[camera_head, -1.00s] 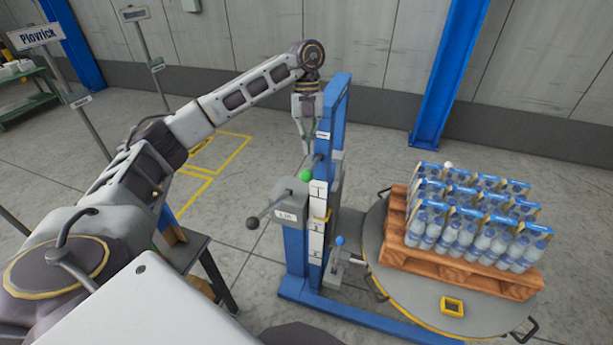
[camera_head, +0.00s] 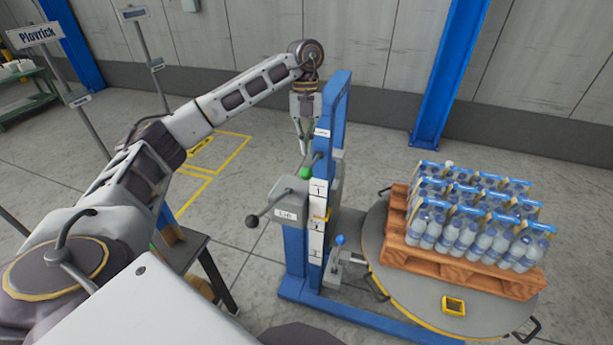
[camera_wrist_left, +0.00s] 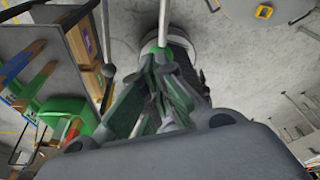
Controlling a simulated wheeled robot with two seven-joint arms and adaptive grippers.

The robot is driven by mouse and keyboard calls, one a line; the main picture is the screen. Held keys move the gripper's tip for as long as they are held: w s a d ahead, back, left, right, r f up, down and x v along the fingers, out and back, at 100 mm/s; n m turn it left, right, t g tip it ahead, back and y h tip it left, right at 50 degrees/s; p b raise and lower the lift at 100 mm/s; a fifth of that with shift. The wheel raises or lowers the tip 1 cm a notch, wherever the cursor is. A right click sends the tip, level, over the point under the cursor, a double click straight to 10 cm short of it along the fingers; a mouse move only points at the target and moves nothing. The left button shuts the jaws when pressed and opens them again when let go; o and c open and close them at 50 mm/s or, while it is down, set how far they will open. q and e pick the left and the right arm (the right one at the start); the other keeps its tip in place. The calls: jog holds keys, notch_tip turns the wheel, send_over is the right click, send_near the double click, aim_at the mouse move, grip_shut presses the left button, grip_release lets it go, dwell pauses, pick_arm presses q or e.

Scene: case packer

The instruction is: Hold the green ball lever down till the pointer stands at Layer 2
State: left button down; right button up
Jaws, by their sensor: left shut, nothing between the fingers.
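The green ball (camera_head: 305,173) of the lever sits beside the upper part of the blue post (camera_head: 338,110). My left gripper (camera_head: 303,152) points down just above the ball, shut and empty; I cannot tell whether its tips touch the ball. The white layer scale (camera_head: 317,235) on the post carries the marks 1, 2 and 3. A yellow pointer (camera_head: 321,217) stands between marks 1 and 2, nearer 2. In the left wrist view my left gripper's fingers (camera_wrist_left: 155,85) are close together. My right gripper is not in view.
A dark ball lever (camera_head: 252,221) sticks out left of the grey box (camera_head: 285,200). A blue ball lever (camera_head: 340,240) stands low at the right. A round turntable (camera_head: 400,300) bears a wooden pallet (camera_head: 470,270) of packed bottles (camera_head: 465,225). A side table stands at the left.

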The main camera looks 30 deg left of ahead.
aim_at(313, 163)
pick_arm(q)
jog(key=shift+b+x, duration=2.4)
jog(key=shift+x, duration=0.5)
